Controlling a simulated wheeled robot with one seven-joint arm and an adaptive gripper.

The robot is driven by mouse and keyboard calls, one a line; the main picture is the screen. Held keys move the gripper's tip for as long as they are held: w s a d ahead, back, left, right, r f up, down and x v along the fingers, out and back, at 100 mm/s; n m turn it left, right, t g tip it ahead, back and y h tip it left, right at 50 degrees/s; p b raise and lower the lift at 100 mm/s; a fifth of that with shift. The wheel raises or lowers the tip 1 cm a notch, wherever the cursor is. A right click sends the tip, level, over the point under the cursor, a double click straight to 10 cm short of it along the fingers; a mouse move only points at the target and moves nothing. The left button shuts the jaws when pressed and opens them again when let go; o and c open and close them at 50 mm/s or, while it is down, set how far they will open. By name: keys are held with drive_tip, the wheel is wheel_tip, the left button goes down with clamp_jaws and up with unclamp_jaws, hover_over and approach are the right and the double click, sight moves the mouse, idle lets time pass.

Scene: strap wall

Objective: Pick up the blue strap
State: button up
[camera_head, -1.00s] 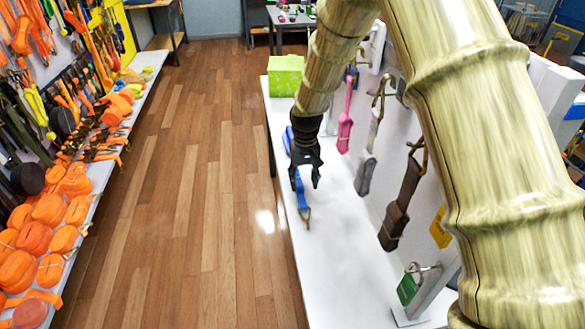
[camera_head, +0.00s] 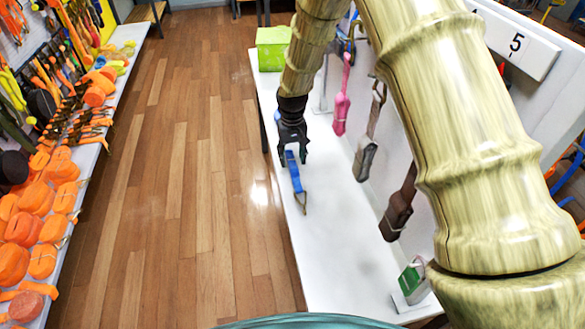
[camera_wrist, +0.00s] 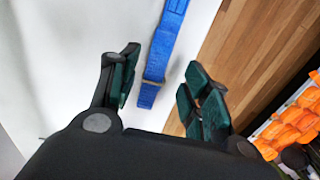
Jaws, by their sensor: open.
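The blue strap (camera_head: 295,176) lies on the white shelf top (camera_head: 338,255) in the head view, near its left edge, with a small metal end towards the front. It also shows in the wrist view (camera_wrist: 168,42) as a flat blue band running up out of the frame. My gripper (camera_head: 292,160) points down over the strap's far part and hides some of it. In the wrist view my gripper (camera_wrist: 160,92) is open, its fingers on either side of the strap's near end, with gaps on both sides. I cannot tell how high the fingertips are.
A green box (camera_head: 271,48) stands at the shelf's far end. Pink (camera_head: 341,100), grey (camera_head: 366,150) and brown (camera_head: 399,210) straps hang on the panel to the right. A green-and-white strap (camera_head: 412,280) is near the front. Wooden floor (camera_head: 180,200) lies left.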

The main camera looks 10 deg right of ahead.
sight(293, 166)
drive_tip(key=shift+s, duration=0.25)
drive_tip(key=shift+f+p, duration=0.4)
drive_tip(key=shift+p, duration=0.05)
wheel_tip(293, 166, down, 2)
drive_tip(key=shift+w+f+p, duration=0.1)
drive_tip(key=shift+w+p, duration=0.05)
drive_tip(key=shift+p, duration=0.3)
drive_tip(key=shift+f, duration=0.95)
clamp_jaws()
